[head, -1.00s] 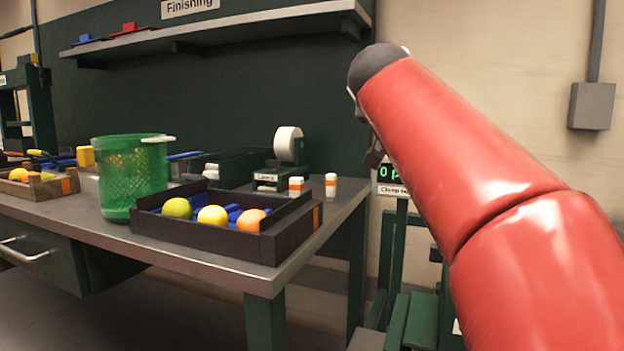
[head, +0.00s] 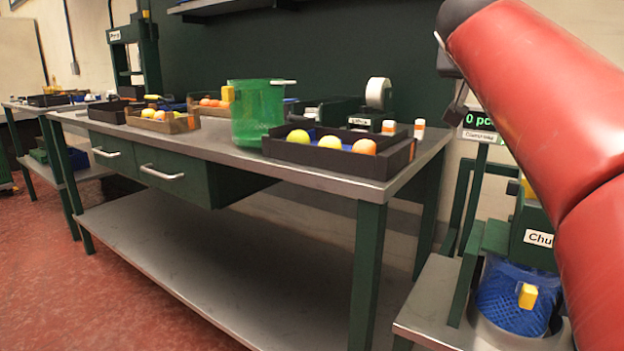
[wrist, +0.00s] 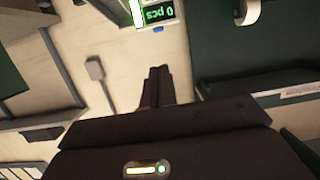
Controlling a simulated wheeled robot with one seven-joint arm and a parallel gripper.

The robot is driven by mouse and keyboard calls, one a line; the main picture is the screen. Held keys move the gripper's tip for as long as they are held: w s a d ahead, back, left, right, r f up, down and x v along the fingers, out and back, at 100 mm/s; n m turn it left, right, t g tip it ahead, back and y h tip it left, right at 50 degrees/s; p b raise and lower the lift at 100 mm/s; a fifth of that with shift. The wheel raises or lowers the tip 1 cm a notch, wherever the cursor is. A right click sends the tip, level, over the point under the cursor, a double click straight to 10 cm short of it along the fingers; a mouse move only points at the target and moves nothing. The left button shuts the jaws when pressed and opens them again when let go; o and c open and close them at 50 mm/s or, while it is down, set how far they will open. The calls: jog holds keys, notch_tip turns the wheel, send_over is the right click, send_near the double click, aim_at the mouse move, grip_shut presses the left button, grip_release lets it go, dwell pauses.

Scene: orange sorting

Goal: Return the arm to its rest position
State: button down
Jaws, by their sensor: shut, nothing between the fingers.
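My red arm fills the right side of the head view, raised and reaching up, with its dark wrist end at the top edge. My gripper (wrist: 159,84) shows in the wrist view, where its two dark fingers are together with nothing between them. It is in free air and touches nothing that I can see. In the head view the fingers are mostly hidden or out of frame.
The workbench (head: 330,182) holds a black tray (head: 300,160) of fruit, a green basket (head: 255,112) and a wooden crate (head: 190,122). At right, a green stand holds a blue mesh container (head: 505,295). Red floor at left is clear.

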jog(key=s+a+f+n+g+y, duration=0.2)
jog(key=s+f, duration=0.6)
jog(key=f, duration=0.5)
jog(key=s+a+f+n+g+y, duration=0.2)
jog(key=s+a+f, duration=0.3)
jog(key=f, duration=0.9)
jog(key=s+a+f+n+g+y, duration=0.2)
jog(key=s+a+f+g+y, duration=0.1)
jog(key=s+f, duration=0.8)
notch_tip(320, 180, down, 3)
jog(key=shift+a+f+n+y, duration=0.15)
jog(key=shift+a+n+y, duration=0.15)
jog(key=shift+a+y, duration=0.35)
